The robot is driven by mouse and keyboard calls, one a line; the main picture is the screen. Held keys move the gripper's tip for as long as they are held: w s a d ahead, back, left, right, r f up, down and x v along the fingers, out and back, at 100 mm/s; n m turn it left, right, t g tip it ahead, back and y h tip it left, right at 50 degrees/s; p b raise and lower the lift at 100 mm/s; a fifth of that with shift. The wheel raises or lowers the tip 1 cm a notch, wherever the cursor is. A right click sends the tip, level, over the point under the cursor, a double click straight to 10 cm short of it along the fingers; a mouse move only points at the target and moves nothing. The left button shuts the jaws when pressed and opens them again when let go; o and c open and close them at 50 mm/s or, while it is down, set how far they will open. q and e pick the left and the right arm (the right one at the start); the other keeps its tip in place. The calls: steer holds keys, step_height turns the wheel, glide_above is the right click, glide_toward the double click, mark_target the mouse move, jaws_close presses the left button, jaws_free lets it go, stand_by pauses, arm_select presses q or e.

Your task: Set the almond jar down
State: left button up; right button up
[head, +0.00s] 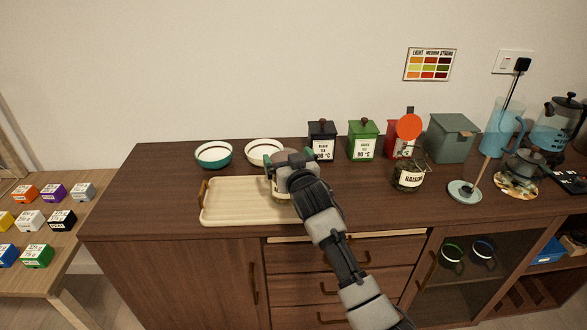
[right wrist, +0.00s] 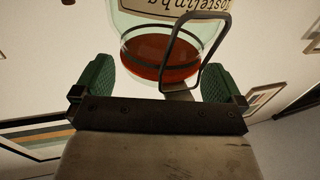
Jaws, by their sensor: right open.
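A glass jar (head: 281,194), which I take for the almond jar, is at the right part of the cream tray (head: 235,205), mostly hidden by my right gripper. In the right wrist view the jar (right wrist: 168,55) shows clear glass, reddish-brown contents, a wire clasp and a cut-off label. My right gripper (head: 290,161) is at the jar from above and in front. Its green fingers are open, one on each side of the jar. The jar seems to stand on the tray, but its base contact is hard to see. My left gripper is out of view.
Two bowls (head: 213,155) stand behind the tray. Black (head: 322,141), green (head: 363,140) and red canisters (head: 397,140) are behind to the right. A raisin jar (head: 408,178) stands right of my arm. The tray's left half is bare.

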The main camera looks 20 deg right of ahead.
steer(key=s, duration=1.2)
steer(key=s+a+f+n+g, duration=0.1)
steer(key=s+f+g, duration=0.35)
steer(key=f, duration=1.05)
steer(key=s+f+g+y, duration=0.15)
steer(key=s+f, duration=0.55)
steer(key=f, duration=0.8)
steer(key=s+a+f+n+g, duration=0.1)
steer(key=s+f+g, duration=0.35)
steer(key=f, duration=0.95)
steer(key=s+d+f+g, duration=0.1)
steer(key=s+f, duration=0.4)
steer(key=s, duration=0.6)
steer(key=s+d+f+g, duration=0.2)
steer(key=s+f, duration=0.4)
steer(key=s, duration=0.4)
steer(key=s+d+f+g+h, duration=0.1)
steer(key=s+f+g, duration=0.2)
steer(key=s+f, duration=0.3)
steer(key=s, duration=0.5)
steer(key=shift+s+d+n+b, duration=0.15)
steer(key=shift+s+n+b, duration=0.15)
steer(key=shift+b, duration=0.1)
